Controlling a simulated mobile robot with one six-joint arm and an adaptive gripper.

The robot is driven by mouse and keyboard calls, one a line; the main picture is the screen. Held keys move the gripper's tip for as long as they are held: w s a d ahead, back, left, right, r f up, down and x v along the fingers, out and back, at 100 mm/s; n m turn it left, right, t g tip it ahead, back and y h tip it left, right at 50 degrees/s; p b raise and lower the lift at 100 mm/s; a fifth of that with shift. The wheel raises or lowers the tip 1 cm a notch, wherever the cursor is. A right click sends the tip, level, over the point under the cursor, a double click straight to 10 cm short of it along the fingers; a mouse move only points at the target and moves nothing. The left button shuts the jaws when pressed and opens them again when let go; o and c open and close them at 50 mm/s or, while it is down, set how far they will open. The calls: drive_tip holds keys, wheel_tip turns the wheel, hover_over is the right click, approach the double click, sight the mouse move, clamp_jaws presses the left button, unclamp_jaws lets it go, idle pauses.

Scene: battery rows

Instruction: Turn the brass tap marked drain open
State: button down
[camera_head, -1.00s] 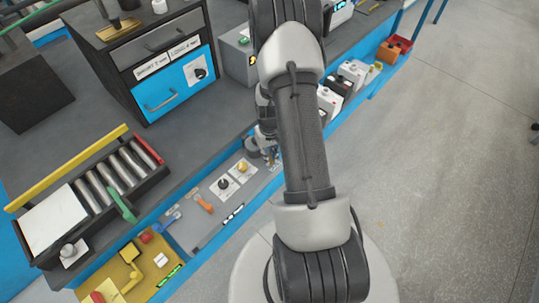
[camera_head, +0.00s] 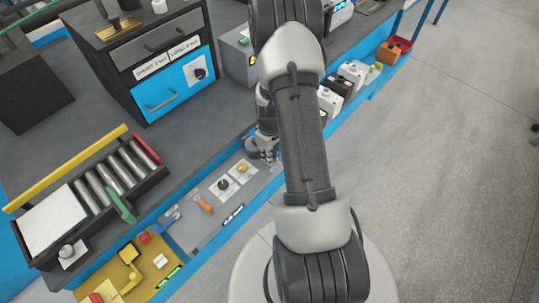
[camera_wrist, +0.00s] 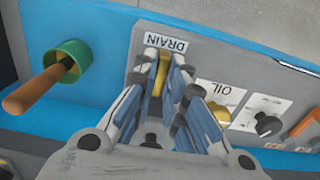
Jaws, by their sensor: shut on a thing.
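The brass tap (camera_wrist: 160,76) is in the wrist view, just below a white label reading DRAIN (camera_wrist: 166,43). Its yellow handle points towards the label, between the fingers of my gripper (camera_wrist: 164,66). My gripper is shut on the handle, one finger on each side. The lower part of the tap is hidden by the fingers. In the head view my gripper (camera_head: 266,153) shows small beside my arm at the blue-edged bench front, and the drain tap cannot be made out there.
Right of my gripper is a yellow tap (camera_wrist: 221,111) on a card marked OIL, then a black knob (camera_wrist: 267,125) and an orange handle (camera_wrist: 305,126).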

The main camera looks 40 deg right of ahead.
drive_tip(key=c, duration=1.9)
unclamp_jaws()
drive_tip(key=shift+r, duration=0.15)
wheel_tip(320, 180, up, 12)
drive_tip(key=shift+f, duration=0.1)
